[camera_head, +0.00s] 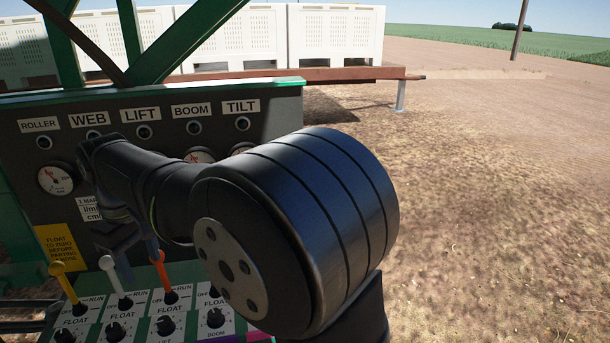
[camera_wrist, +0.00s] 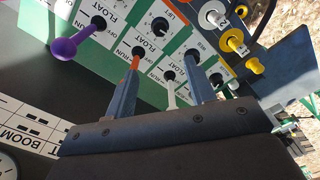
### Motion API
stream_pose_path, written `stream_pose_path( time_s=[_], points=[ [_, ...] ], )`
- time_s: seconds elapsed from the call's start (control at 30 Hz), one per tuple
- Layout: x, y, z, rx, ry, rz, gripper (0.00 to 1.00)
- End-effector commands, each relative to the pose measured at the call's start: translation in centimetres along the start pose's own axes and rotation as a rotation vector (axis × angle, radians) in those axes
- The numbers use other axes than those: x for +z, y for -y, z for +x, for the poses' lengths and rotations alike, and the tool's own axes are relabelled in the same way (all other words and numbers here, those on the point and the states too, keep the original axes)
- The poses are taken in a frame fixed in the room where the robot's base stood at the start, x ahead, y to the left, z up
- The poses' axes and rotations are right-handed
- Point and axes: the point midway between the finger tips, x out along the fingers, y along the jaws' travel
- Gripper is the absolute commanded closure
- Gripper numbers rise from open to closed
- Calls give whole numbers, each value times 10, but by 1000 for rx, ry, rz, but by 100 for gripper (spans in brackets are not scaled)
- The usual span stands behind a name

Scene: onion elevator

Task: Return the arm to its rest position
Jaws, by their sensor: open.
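My gripper (camera_wrist: 163,72) is open in the wrist view, its two fingers apart and pointing at the lever panel (camera_wrist: 190,50). A white lever (camera_wrist: 171,92) shows in the gap between the fingers; I cannot tell whether they touch it. An orange lever (camera_wrist: 136,62) is by the left fingertip, partly hidden. A purple lever (camera_wrist: 65,48) stands clear at the left. In the head view my arm covers the middle, and the gripper is mostly hidden behind it. The yellow lever (camera_head: 65,283), white lever (camera_head: 115,281) and orange lever (camera_head: 162,276) show below.
The dark gauge board (camera_head: 180,118), labelled ROLLER to TILT, stands behind my arm. Green frame beams (camera_head: 130,40) rise at the left. White crates (camera_head: 335,35) stand on a trailer behind. Yellow fittings (camera_wrist: 232,43) and hoses sit beside the panel. Open soil lies right.

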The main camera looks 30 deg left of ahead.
Motion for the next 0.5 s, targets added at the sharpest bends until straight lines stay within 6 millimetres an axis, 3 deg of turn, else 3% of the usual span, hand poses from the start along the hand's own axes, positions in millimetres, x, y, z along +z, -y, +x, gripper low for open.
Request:
stream_pose_path(
  time_s=[0.27, 0.5],
  points=[
    [0, 0, 11, -1, 2, 0, 50],
    [1, 0, 54, -2, 5, 0, 50]
  ],
)
